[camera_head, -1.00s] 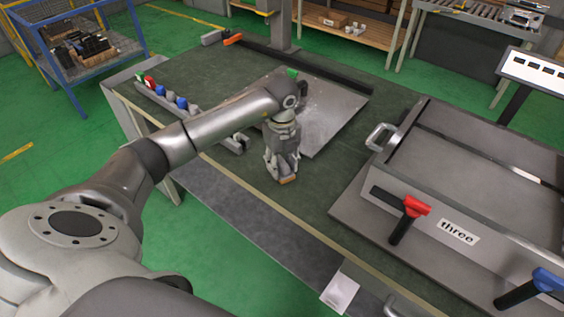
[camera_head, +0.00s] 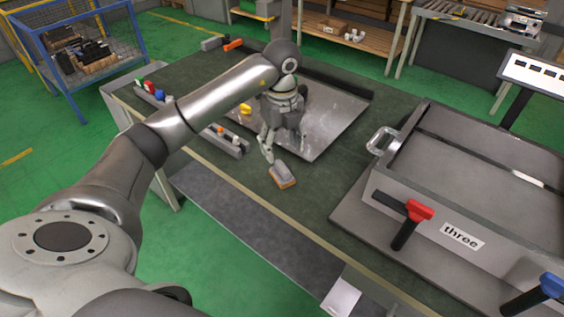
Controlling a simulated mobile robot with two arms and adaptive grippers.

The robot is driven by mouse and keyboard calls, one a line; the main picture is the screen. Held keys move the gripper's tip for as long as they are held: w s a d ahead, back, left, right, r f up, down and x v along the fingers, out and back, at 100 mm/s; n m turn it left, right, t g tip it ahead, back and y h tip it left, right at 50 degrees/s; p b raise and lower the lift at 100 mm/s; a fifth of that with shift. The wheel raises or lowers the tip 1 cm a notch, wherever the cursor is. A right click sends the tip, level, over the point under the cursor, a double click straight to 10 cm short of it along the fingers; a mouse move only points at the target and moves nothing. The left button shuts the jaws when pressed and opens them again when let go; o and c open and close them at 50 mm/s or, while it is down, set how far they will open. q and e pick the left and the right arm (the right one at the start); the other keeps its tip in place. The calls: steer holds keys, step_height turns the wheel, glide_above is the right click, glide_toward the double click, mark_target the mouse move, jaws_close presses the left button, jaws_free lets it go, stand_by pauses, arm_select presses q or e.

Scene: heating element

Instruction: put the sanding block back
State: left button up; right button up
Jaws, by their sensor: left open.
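The sanding block (camera_head: 283,176), grey on top with a tan-brown lower edge, lies on the dark green table top (camera_head: 245,190) near its front edge. My left gripper (camera_head: 283,155) is open and empty, pointing down just behind and above the block, apart from it. Its arm comes in from the left and hides part of the table behind it. My right gripper is not in view.
A metal plate (camera_head: 335,118) lies behind the gripper. A rack with coloured pieces (camera_head: 228,143) runs along the left, partly behind my arm. A large grey fixture labelled three (camera_head: 462,237), with red and blue handles, fills the right. The table in front of the block is clear.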

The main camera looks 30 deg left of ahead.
mark_target(282, 166)
arm_select(q)
step_height(282, 166, up, 4)
steer(key=shift+f, duration=0.1)
stand_by(0.6)
